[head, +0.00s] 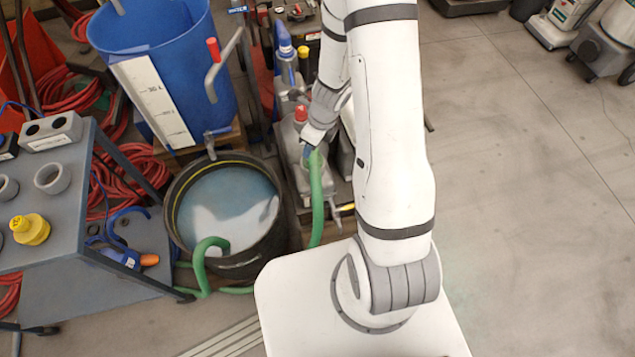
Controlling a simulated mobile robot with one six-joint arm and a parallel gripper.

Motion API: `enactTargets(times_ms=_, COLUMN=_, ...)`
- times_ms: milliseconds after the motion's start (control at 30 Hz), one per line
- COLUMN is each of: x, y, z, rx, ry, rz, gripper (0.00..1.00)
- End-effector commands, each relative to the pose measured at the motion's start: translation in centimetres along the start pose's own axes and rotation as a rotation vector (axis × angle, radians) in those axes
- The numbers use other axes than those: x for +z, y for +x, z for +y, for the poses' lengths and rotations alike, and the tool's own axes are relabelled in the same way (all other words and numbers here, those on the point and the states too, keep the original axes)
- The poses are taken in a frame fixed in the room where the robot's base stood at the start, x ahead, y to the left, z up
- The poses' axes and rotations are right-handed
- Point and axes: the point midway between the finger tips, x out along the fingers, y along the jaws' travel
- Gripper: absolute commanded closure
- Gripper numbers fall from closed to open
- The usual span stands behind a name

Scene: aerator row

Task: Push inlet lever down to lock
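My gripper (307,151) is at the top end of a green hose (316,195), where the hose meets a grey pump-like machine (293,150). The wrist is seen from behind and the fingers are small and mostly hidden. I cannot tell whether they are open or shut, or touching anything. No inlet lever can be made out clearly at the gripper. A thin light metal piece (335,213) sticks down right of the hose; I cannot tell whether it is a lever. A red knob (301,114) sits on the machine just above the gripper.
A blue tank (165,60) with a red-tipped bent handle (213,62) stands at the upper left. Below it is a black tub (250,262) of water with a green hose in it. A grey bench (60,235) stands at the left. The floor at the right is mostly clear.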

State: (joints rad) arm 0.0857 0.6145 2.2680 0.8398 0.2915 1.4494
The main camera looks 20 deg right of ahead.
Motion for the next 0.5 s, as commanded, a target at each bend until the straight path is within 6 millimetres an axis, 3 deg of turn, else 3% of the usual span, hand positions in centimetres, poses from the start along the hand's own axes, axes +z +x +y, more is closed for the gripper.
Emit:
enactTargets(times_ms=33, x=-1.3, y=3.1, z=-0.3, rx=0.006, ry=0.128, rz=0.027, gripper=0.65)
enactTargets(times_ms=200, x=-4.1, y=8.5, z=-0.9, rx=-0.014, ry=0.448, rz=0.087, gripper=0.65)
enactTargets(times_ms=300, x=-5.2, y=10.3, z=-1.0, rx=-0.025, ry=0.561, rz=0.111, gripper=0.65)
enactTargets(times_ms=500, x=-6.2, y=12.2, z=-1.0, rx=-0.038, ry=0.652, rz=0.13, gripper=0.65)
